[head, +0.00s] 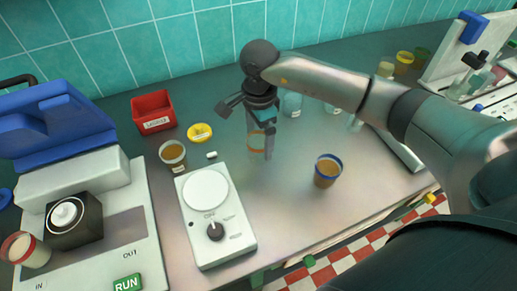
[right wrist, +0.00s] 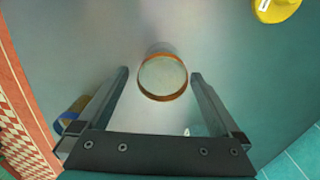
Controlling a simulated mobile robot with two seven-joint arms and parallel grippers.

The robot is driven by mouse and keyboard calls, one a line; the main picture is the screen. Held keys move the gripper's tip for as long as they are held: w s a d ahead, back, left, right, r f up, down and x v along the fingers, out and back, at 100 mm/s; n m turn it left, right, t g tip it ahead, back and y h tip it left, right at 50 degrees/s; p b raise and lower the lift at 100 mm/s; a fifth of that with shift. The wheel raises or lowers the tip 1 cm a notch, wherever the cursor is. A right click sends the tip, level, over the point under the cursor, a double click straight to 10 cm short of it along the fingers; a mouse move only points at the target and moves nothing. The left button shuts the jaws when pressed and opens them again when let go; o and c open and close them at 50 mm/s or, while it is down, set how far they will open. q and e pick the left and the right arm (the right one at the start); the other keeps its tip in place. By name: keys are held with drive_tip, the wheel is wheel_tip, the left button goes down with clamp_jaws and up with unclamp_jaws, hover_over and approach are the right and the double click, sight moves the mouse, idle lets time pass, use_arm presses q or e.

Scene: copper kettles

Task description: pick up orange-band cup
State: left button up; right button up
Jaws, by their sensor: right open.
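The orange-band cup (head: 257,142) is clear, with an orange band near its rim, and stands upright on the grey counter behind the white dial device. My right gripper (head: 254,115) is above it, pointing down, and partly hides its top. In the right wrist view the cup's orange rim (right wrist: 162,95) shows between the two open fingers (right wrist: 159,74), near their tips, with a gap on each side. The fingers hold nothing. I cannot tell how far above the cup they are. My left gripper is not in view.
A blue-rimmed cup with brown contents (head: 327,172) stands to the right. A similar cup (head: 173,154), a yellow dish (head: 199,132) and a red bin (head: 153,112) are to the left. The white dial device (head: 215,235) is in front. Clear containers (head: 292,104) stand behind.

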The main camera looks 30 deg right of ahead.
wheel_tip(320, 180, down, 4)
drive_tip(key=shift+w+r, duration=0.1)
drive_tip(key=shift+w, duration=0.05)
drive_tip(key=c, duration=1.3)
